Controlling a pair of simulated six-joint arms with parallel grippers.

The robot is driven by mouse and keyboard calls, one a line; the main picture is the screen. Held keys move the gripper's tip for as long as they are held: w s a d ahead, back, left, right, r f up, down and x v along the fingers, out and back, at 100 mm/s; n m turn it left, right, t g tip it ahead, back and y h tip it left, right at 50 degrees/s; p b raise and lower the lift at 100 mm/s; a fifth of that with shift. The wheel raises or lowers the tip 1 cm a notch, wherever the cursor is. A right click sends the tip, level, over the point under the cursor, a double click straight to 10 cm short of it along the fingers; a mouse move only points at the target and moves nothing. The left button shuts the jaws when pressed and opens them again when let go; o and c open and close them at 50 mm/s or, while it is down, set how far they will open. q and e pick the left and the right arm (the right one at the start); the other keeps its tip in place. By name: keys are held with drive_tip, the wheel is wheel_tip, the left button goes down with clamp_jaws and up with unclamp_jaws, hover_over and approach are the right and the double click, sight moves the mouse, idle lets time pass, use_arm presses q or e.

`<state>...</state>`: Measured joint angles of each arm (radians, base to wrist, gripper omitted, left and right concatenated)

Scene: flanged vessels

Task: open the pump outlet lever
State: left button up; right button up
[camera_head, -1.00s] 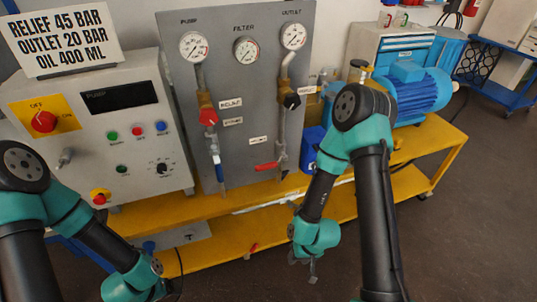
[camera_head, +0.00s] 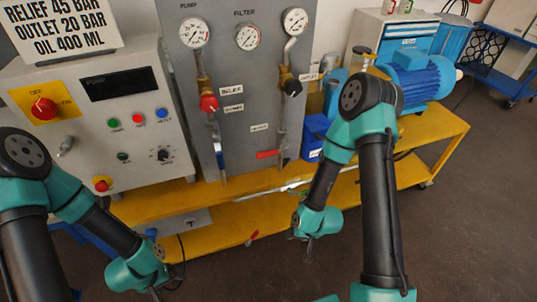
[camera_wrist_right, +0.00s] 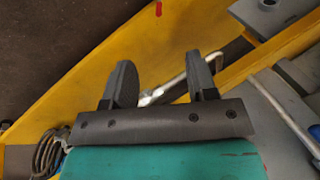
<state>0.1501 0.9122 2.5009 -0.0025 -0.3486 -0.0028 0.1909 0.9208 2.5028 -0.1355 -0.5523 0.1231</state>
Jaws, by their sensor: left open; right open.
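On the grey panel, a blue-handled lever (camera_head: 219,158) hangs down along the left pipe, under the PUMP gauge. A red-handled lever (camera_head: 266,155) points left from the right pipe, under the OUTLET gauge. The small tags are too blurred to tell which is the pump outlet lever. My left gripper (camera_head: 156,293) is at the bottom edge, well below the panel, its fingers partly cut off. My right gripper (camera_head: 306,246) hangs below and right of the red lever, clear of both levers. In the right wrist view, my right gripper (camera_wrist_right: 161,82) is open, with nothing between its fingers.
A control box (camera_head: 130,145) stands left of the panel. A yellow bench frame (camera_head: 200,250) runs below. A blue motor (camera_head: 420,82) is at the right. Dark floor lies in front.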

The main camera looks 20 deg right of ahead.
sight(266, 154)
drive_tip(key=w+d+r+m+t+y, duration=0.1)
drive_tip(key=w+r+m+t+y, duration=0.1)
drive_tip(key=w+r+m+t, duration=0.45)
drive_tip(key=w+d+r+m+t+y, duration=0.2)
drive_tip(key=w+r+m+t, duration=0.1)
drive_tip(key=r+t, duration=0.4)
drive_tip(key=shift+w+d+t, duration=0.3)
drive_tip(key=shift+w+t, duration=0.4)
drive_tip(key=shift+t, duration=0.05)
drive_tip(key=shift+r+y, duration=0.1)
drive_tip(key=shift+y, duration=0.2)
drive_tip(key=x, duration=1.7)
drive_tip(key=shift+w+a, duration=0.15)
drive_tip(key=shift+w, duration=0.05)
clamp_jaws()
